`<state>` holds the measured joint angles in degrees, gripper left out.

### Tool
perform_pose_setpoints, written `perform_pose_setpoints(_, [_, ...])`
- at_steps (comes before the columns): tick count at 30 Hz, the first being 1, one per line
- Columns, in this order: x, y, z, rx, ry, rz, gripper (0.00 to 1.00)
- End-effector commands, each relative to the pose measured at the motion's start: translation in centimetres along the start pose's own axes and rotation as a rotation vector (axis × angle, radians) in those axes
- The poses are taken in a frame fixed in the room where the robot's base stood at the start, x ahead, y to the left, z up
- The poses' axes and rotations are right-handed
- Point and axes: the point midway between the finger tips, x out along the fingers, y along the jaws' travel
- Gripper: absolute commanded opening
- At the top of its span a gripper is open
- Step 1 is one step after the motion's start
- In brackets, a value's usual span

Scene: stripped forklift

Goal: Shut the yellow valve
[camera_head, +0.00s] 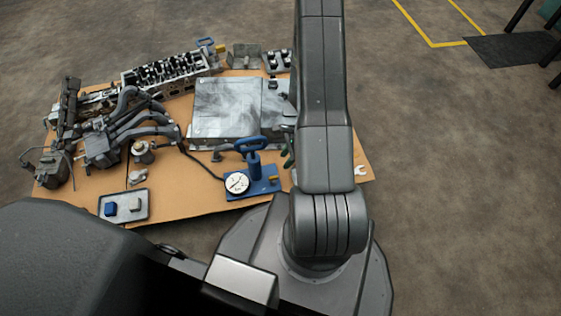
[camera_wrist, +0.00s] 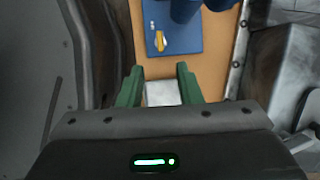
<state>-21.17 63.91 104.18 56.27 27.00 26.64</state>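The small yellow valve (camera_head: 275,178) sits on the right part of a blue base plate (camera_head: 262,189). A white round gauge (camera_head: 237,183) and a blue handwheel (camera_head: 252,144) are on the same plate. The wrist view shows the yellow valve (camera_wrist: 160,42) ahead of my gripper (camera_wrist: 159,76), close to the centre line. The green fingers are apart, with no valve between them. A pale patch shows between them; I cannot tell what it is. In the head view my arm hides most of the gripper.
A cardboard sheet (camera_head: 190,206) bears a grey metal box (camera_head: 227,107), engine parts (camera_head: 165,70), dark pipes (camera_head: 135,122) and a small tray (camera_head: 124,205) with a blue block.

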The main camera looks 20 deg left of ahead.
Motion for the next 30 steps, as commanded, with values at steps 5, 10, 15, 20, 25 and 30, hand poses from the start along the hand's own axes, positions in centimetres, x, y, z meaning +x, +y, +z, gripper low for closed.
perform_pose_setpoints(5, [-2.1, 0.0, 0.1, -0.001, -0.001, 0.000, 0.32])
perform_pose_setpoints(10, [-2.4, 0.0, 0.0, 0.000, -0.001, 0.000, 0.32])
perform_pose_setpoints(15, [-2.3, 0.0, 0.0, 0.000, -0.001, 0.001, 0.32])
perform_pose_setpoints(20, [-1.8, 0.0, 0.0, -0.001, -0.001, 0.002, 0.32])
perform_pose_setpoints(25, [0.5, 0.1, -0.2, 0.000, -0.001, 0.003, 0.32])
perform_pose_setpoints(30, [3.9, 0.1, -0.2, -0.001, -0.001, 0.004, 0.32])
